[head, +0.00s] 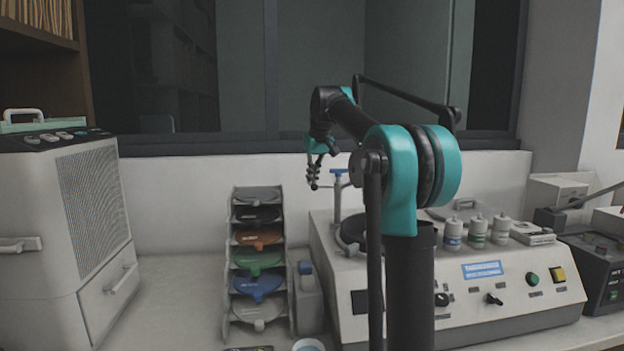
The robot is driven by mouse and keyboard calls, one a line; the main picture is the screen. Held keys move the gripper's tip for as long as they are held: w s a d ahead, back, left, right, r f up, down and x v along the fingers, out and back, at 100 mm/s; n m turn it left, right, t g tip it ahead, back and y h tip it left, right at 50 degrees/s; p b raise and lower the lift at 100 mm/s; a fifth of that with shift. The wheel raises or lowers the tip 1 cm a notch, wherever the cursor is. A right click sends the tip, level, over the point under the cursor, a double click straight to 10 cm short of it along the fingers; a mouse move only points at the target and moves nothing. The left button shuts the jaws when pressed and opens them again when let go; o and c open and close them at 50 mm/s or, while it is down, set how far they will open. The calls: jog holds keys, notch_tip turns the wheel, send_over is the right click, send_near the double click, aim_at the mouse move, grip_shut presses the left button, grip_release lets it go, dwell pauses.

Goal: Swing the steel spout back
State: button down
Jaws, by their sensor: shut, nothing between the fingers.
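A steel spout (338,203) stands on the left part of the white press machine (460,309). It is an upright pipe with a blue top, and a thin horizontal part shows near its upper end. My gripper (316,182) is shut and empty, just left of the blue top, with its fingers pointing down. I cannot tell whether the fingers touch the spout. My arm hides part of the machine and the area right of the spout, including much of the dark round bowl or platen (350,232) below it.
A rack of coloured discs (257,262) and a grey bottle with a blue cap (307,290) stand left of the machine. Several white bottles (477,231) stand on its top right. A large vented box (65,235) is at far left. Bare bench lies between box and rack.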

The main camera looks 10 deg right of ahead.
jog(key=shift+s+a+n, duration=0.1)
jog(key=shift+s+n, duration=0.35)
jog(key=shift+n, duration=0.15)
jog(key=shift+s+n+y, duration=0.4)
jog(key=shift+s+n, duration=0.2)
jog(key=shift+n, duration=0.2)
jog(key=s+d+n+g+y, duration=0.2)
jog(key=s+d+n, duration=0.3)
jog(key=s+n, duration=0.3)
jog(key=shift+d+n+g, duration=0.25)
jog(key=shift+n+g, duration=0.25)
jog(key=shift+n, duration=0.3)
jog(key=shift+s+d, duration=0.1)
jog(key=shift+s, duration=0.05)
